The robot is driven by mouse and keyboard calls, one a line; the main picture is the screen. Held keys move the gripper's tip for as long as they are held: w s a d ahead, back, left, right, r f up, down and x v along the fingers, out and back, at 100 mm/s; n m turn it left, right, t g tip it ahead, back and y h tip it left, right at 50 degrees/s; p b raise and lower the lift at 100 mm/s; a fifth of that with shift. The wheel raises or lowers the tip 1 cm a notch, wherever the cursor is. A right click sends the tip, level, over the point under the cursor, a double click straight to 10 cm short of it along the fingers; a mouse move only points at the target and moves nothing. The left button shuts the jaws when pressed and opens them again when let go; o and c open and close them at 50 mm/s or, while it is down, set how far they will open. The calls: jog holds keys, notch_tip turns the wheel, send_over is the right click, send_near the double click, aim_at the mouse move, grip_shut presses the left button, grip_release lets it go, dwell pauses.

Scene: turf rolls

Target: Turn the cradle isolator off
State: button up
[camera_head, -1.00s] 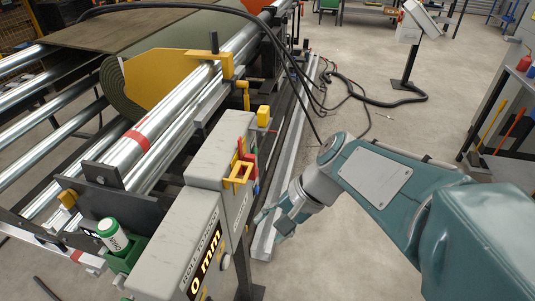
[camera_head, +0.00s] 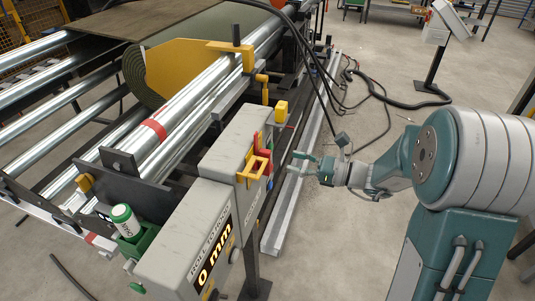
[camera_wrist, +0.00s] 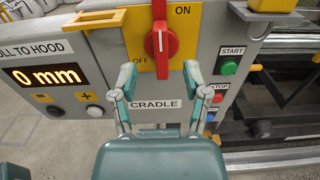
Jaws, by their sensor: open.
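The cradle isolator is a red rotary handle (camera_wrist: 161,42) on a yellow plate (camera_wrist: 136,30), above the CRADLE label (camera_wrist: 154,104) in the wrist view. Its grip bar stands roughly upright. ON is printed at the plate's upper right and OFF at its lower left; I cannot tell which setting the handle marks. My gripper (camera_wrist: 159,78) is open and empty, with its two fingers spread below the handle, one to each side, and apart from it. In the head view my gripper (camera_head: 298,163) is right of the grey control box (camera_head: 232,138).
In the wrist view, the green START button (camera_wrist: 229,67) and red STOP button (camera_wrist: 217,98) are right of the isolator. A yellow bracket (camera_wrist: 95,19) juts out at its upper left. A 0 mm display (camera_wrist: 45,76) is further left. Black cables (camera_head: 325,75) hang behind my gripper.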

aim_at(270, 155)
jog(key=x, duration=0.5)
jog(key=shift+a, duration=0.1)
jog(key=shift+w+a, duration=0.55)
jog(key=shift+a, duration=0.95)
jog(key=shift+d, duration=0.1)
grip_shut()
jog(key=shift+d+f, duration=0.1)
